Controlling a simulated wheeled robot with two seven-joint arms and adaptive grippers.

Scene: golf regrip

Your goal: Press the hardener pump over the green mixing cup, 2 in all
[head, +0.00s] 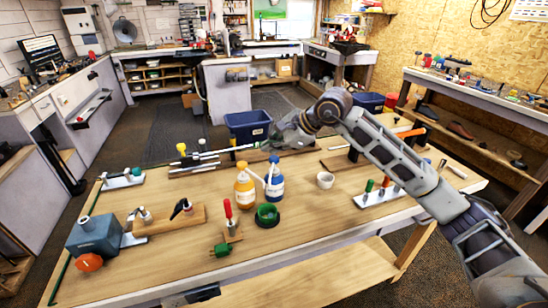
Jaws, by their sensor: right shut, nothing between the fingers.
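The green mixing cup (267,215) stands on the bench just in front of the blue bottle. My right gripper (272,146) is shut and empty, in the air above and behind the bottles, apart from the pump tops as far as I can tell. My left gripper is not in view.
A small white cup (325,180) stands right of the bottles. A red-handled clamp (229,216) stands left of the green cup, with a green piece (220,250) before it. A blue vise (94,237) and more clamps occupy the left.

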